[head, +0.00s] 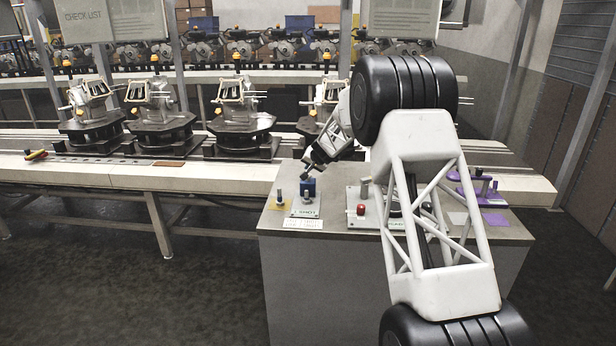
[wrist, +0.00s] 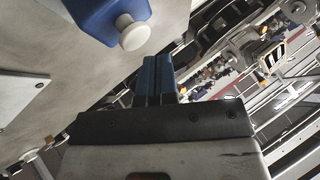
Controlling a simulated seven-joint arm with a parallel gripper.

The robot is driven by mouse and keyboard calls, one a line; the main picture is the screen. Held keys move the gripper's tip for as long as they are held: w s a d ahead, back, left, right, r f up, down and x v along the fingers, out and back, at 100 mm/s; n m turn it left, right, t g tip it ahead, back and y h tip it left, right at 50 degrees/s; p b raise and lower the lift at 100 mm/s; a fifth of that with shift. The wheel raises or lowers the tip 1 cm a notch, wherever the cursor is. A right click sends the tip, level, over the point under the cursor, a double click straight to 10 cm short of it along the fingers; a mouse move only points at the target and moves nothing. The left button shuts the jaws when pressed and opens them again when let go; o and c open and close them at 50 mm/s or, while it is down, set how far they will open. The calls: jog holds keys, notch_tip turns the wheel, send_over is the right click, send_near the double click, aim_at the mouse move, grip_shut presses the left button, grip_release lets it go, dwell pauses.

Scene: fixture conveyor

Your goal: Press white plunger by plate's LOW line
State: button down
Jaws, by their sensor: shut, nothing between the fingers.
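A blue block (head: 308,189) stands on the grey console near its back left edge, behind a small lettered plate (head: 305,212). In the wrist view the blue block (wrist: 97,14) carries a round white plunger (wrist: 133,33), which sticks out. The plunger is hard to make out in the head view. My gripper (head: 306,174) is just above the blue block, tilted. In the wrist view its blue fingertips (wrist: 157,66) are together and empty, beside the plunger with a small gap in the picture. Lettering on the plates is too small to read surely; I cannot make out a LOW line.
A pale panel with a red knob (head: 361,209) is to the right, partly behind my arm. Purple fixtures (head: 492,196) are farther right. A conveyor (head: 225,178) with several machine parts runs behind.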

jog(key=shift+f, duration=1.05)
dwell(1.6)
jog(key=shift+r, duration=0.95)
jog(key=shift+r, duration=0.15)
jog(key=shift+r, duration=2.4)
